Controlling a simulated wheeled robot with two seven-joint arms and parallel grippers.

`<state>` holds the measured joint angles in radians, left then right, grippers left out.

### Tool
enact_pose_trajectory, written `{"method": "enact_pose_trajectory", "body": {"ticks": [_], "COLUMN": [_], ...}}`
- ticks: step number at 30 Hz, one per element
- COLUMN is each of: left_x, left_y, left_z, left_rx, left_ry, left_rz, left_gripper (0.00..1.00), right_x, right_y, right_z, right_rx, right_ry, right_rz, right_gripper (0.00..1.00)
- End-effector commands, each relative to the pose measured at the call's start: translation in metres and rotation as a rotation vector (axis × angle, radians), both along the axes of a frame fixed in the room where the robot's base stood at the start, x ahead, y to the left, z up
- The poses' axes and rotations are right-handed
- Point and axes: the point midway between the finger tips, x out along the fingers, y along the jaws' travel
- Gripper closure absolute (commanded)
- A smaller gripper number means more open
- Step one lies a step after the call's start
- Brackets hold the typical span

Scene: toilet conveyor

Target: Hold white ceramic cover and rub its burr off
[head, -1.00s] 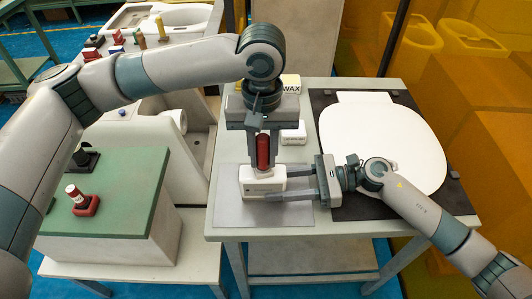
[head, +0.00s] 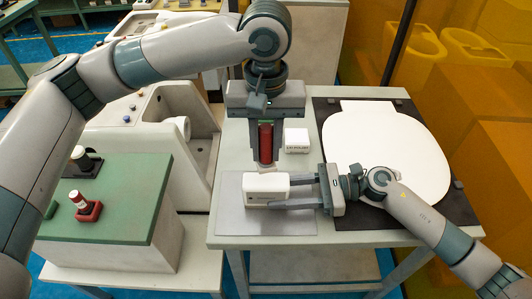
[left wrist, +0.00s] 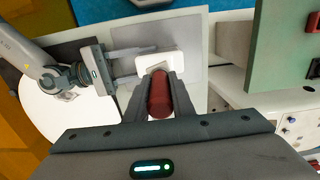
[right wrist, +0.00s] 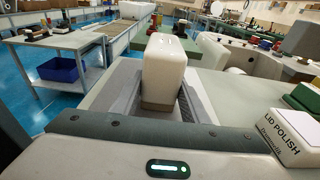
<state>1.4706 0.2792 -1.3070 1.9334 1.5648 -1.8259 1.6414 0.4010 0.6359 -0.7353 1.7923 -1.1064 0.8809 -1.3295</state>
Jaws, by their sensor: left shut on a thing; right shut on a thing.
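The white ceramic cover (head: 265,185) is a small rounded white block above the grey mat at the table's front left. My right gripper (head: 282,193) is shut on it from the right; in the right wrist view the cover (right wrist: 164,70) stands between the fingers. My left gripper (head: 265,165) points down at the cover's far edge, shut on a red cylindrical tool (head: 265,143) with a green top. In the left wrist view the red tool (left wrist: 160,95) reaches toward the cover (left wrist: 160,62). I cannot tell if its tip touches. No burr is distinguishable.
A white lid polish box (head: 296,141) stands right of my left gripper. A white toilet seat lid (head: 385,150) lies on a dark mat at the right. A green-topped stand (head: 120,205) with a red-based holder (head: 85,207) is at the left. The grey mat (head: 235,220) has bare room in front.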

Motion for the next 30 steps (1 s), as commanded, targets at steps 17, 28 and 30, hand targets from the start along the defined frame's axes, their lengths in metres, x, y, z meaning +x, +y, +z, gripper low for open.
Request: {"method": "enact_pose_trajectory", "body": {"ticks": [17,28,30], "left_x": [0.0,0.0,0.0], "left_y": [0.0,0.0,0.0], "left_z": [0.024,0.023,0.023], "left_rx": [-0.001,-0.001,-0.001], "left_ry": [-0.001,-0.001,-0.001], "left_rz": [0.0,0.0,0.0], "left_gripper": [1.0,1.0,1.0], "right_x": [0.0,0.0,0.0], "right_y": [0.0,0.0,0.0], "right_z": [0.0,0.0,0.0], "right_rx": [-0.001,-0.001,-0.001], "right_ry": [0.0,0.0,0.0], "right_rz": [-0.001,-0.001,-0.001], "right_gripper": [0.76,0.76,0.47]}}
